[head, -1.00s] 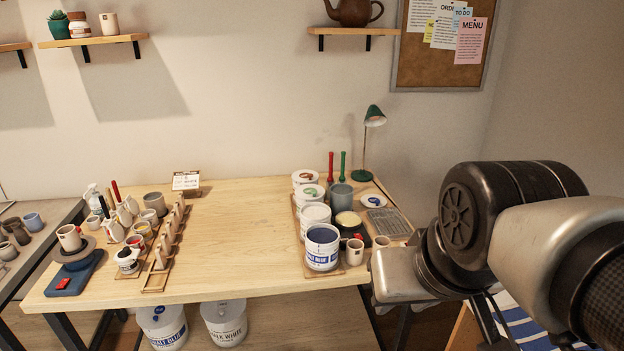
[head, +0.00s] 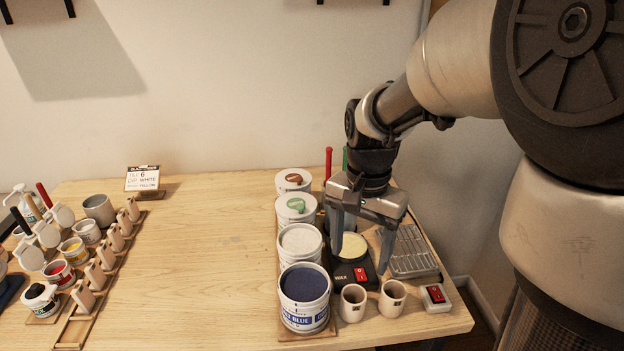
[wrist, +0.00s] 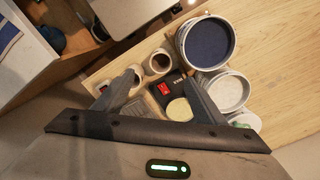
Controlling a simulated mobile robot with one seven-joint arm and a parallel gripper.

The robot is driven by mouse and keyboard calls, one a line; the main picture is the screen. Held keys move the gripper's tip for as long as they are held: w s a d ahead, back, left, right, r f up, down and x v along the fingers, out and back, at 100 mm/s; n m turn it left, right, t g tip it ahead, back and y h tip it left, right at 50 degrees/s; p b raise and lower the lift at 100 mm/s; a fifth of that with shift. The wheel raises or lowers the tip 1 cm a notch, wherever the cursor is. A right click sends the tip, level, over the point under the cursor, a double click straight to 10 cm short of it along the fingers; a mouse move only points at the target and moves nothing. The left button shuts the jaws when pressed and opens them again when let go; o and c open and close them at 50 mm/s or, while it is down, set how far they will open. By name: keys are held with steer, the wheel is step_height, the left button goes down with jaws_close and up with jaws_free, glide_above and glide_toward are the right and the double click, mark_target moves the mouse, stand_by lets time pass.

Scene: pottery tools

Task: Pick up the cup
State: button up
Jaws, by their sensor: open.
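Two small pale cups stand side by side at the front of the right-hand group. The left cup (head: 353,304) is beside the blue glaze bucket (head: 305,298); the right cup (head: 392,299) is near the red switch box. In the wrist view, the left cup (wrist: 158,62) shows just beyond the fingertips, and the other is partly covered by a finger. My gripper (head: 359,263) is open and empty, pointing down above the black wax pot (head: 349,273), behind the cups. Its open fingers also show in the wrist view (wrist: 158,78).
More glaze buckets (head: 300,240) stand in a row left of my gripper. A wire rack (head: 412,250) and a red switch box (head: 435,298) are to its right. Cups and tools with wooden racks (head: 95,275) fill the left side. The middle of the table (head: 200,260) is clear.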

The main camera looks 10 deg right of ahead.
mark_target(353, 300)
step_height(353, 300, down, 16)
steer(key=shift+w+b, duration=0.15)
steer(key=shift+b, duration=0.45)
steer(key=shift+c, duration=0.5)
steer(key=c, duration=1.1)
